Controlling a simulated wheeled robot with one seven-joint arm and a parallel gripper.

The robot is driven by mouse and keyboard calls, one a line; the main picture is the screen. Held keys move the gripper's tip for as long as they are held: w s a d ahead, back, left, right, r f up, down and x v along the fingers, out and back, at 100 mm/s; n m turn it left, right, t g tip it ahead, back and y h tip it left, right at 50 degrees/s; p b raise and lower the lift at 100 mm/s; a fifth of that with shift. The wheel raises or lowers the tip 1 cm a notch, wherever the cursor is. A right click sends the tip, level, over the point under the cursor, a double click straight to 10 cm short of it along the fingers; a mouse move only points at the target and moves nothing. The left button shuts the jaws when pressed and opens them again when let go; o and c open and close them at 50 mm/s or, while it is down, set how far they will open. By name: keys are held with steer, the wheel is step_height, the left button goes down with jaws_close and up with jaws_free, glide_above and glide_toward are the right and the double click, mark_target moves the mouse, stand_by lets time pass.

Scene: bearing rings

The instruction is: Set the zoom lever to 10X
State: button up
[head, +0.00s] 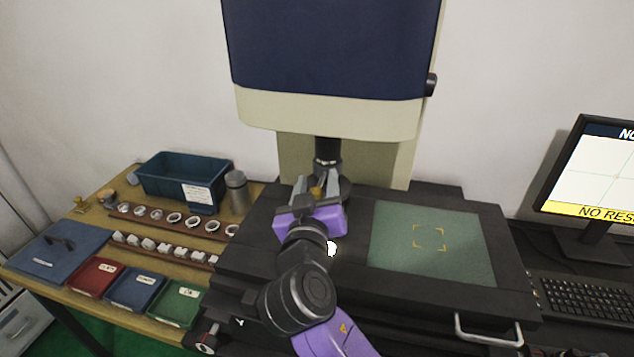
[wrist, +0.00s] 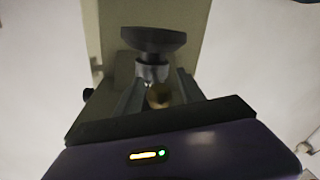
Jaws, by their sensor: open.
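The black lens barrel (head: 327,150) hangs below the microscope's cream and navy head. In the wrist view a dark round disc (wrist: 153,40) with a grey collar shows ahead of my gripper. A brass-coloured knob (head: 316,192), which looks like the end of the zoom lever, shows between my fingers; it also shows in the wrist view (wrist: 158,96). My gripper (head: 315,181) is open just under the lens, with one finger on each side of the knob. I cannot tell whether either finger touches it. No zoom marking is readable, so the lever's setting is unclear.
The dark stage with a green glass plate (head: 390,262) lies right of my arm. A wooden bench on the left holds a teal bin (head: 165,184), rings, white blocks, a grey cylinder (head: 237,190) and coloured trays. A monitor (head: 600,180) and keyboard (head: 590,300) stand right.

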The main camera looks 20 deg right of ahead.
jaws_close()
stand_by(1.4)
